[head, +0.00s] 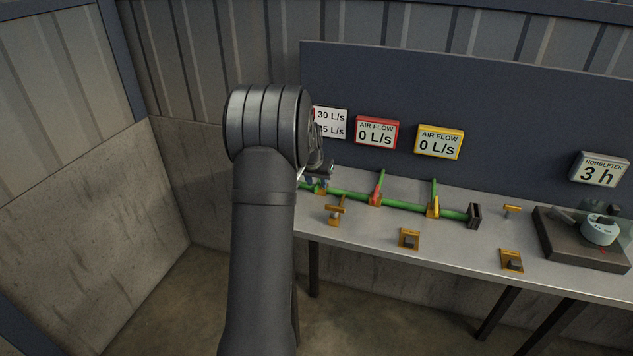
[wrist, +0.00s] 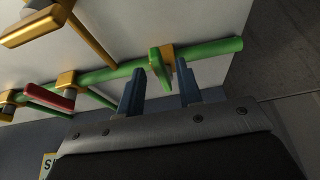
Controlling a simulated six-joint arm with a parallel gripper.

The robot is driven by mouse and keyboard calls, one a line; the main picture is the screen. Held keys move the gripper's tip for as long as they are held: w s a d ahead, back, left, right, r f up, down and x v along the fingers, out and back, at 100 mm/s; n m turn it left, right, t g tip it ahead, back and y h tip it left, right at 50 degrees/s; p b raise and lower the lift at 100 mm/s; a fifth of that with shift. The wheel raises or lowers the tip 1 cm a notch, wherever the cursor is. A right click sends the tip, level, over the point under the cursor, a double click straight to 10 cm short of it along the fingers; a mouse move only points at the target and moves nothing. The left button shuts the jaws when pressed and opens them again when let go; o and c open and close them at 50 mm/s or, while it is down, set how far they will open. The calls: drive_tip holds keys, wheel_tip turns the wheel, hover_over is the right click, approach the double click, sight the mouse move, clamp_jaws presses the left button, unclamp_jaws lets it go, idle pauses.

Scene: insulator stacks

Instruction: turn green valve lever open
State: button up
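The green valve lever (wrist: 159,70) shows in the wrist view on an orange valve body (wrist: 169,53), which sits on the green pipe (wrist: 215,48). The lever lies across the pipe. My gripper (wrist: 160,66) is open, with one blue-grey finger on each side of the lever. Gaps show between the lever and both fingers. In the head view my gripper (head: 318,174) is at the left end of the green pipe (head: 405,206). My arm hides most of it there, and I cannot make out the green lever.
A red lever (head: 379,188) and a yellow valve (head: 433,207) sit further right along the pipe. Orange fixtures (head: 409,239) stand along the bench (head: 370,236). Red (head: 377,132) and yellow (head: 439,142) air flow signs both read 0 L/s. A dark panel rises behind.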

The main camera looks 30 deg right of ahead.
drive_tip(key=shift+f, duration=0.15)
drive_tip(key=shift+c, duration=0.2)
clamp_jaws()
